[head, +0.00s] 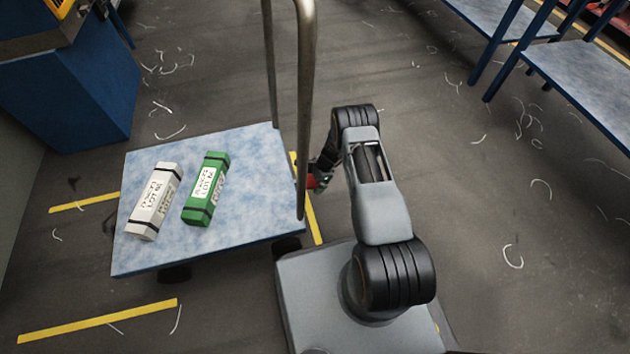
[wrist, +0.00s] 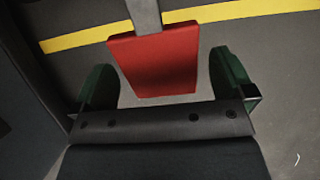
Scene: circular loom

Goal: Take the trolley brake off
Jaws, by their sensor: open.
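The trolley (head: 255,228) stands left of my base, with a blue-grey deck and a tall metal handle (head: 306,90) on its right side. The red brake pedal (wrist: 155,62) on a grey lever (wrist: 144,14) shows in the wrist view, between the two fingers of my gripper (wrist: 168,82). The fingers are open, with a gap on both sides of the pedal. In the head view a small part of the red pedal (head: 312,181) shows at the trolley's right edge, beside my gripper (head: 320,176). My arm hides part of that area.
A white box (head: 155,200) and a green box (head: 206,188) lie on the trolley deck. A blue cabinet (head: 70,95) stands at the upper left and blue-framed tables (head: 590,75) at the upper right. Yellow lines and white thread scraps mark the grey floor. The floor right of my arm is open.

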